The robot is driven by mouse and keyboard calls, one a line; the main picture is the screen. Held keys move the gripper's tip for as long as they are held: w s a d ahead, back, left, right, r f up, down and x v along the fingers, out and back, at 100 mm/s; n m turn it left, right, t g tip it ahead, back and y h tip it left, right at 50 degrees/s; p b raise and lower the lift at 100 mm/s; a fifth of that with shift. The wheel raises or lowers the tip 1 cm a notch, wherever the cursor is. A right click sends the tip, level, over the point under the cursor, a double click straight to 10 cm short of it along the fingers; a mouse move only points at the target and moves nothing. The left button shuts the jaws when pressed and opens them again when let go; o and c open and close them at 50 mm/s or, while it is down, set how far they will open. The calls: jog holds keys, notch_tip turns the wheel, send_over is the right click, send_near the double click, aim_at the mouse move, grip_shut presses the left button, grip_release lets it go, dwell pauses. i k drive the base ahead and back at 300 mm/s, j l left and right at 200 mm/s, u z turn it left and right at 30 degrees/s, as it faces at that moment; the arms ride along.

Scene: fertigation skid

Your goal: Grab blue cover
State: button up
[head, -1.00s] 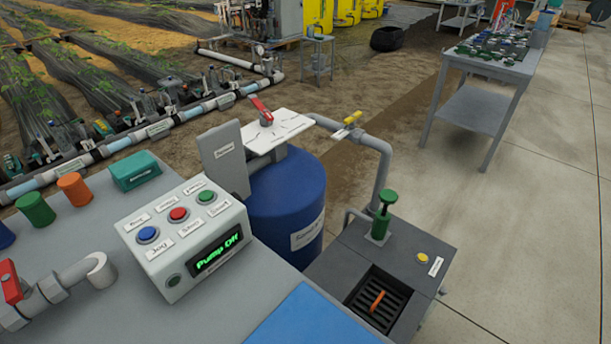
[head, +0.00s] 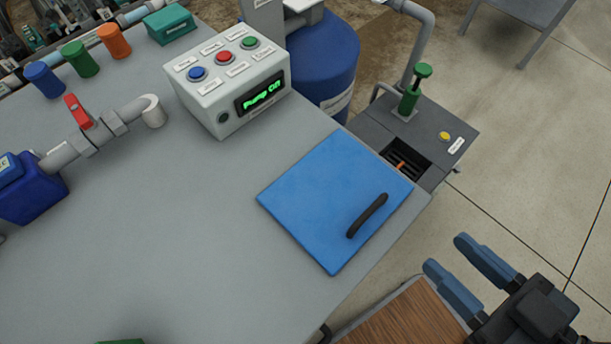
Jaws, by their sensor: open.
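The blue cover (head: 318,197) is a flat square panel lying on the grey bench top near its right edge. A black bar handle (head: 367,216) is fixed on its right part. My gripper (head: 452,262) is at the lower right, beyond the bench edge, to the right of and apart from the cover. Its two blue fingers are spread with nothing between them.
A grey control box (head: 228,88) with a lit display stands behind the cover. A red-handled valve pipe (head: 95,130) is at left. A dark sump box (head: 375,130) with a green pump stands beyond the bench. A wooden surface (head: 405,322) lies below my gripper.

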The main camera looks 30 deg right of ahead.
aim_at(331, 201)
jog(key=l+u, duration=0.15)
jog(key=l, duration=0.6)
jog(key=l+u, duration=0.1)
jog(key=l, duration=0.65)
jog(key=k+l+u, duration=0.15)
jog(key=l, duration=0.65)
jog(key=l+u, duration=0.15)
jog(key=l, duration=0.6)
jog(key=j, duration=0.3)
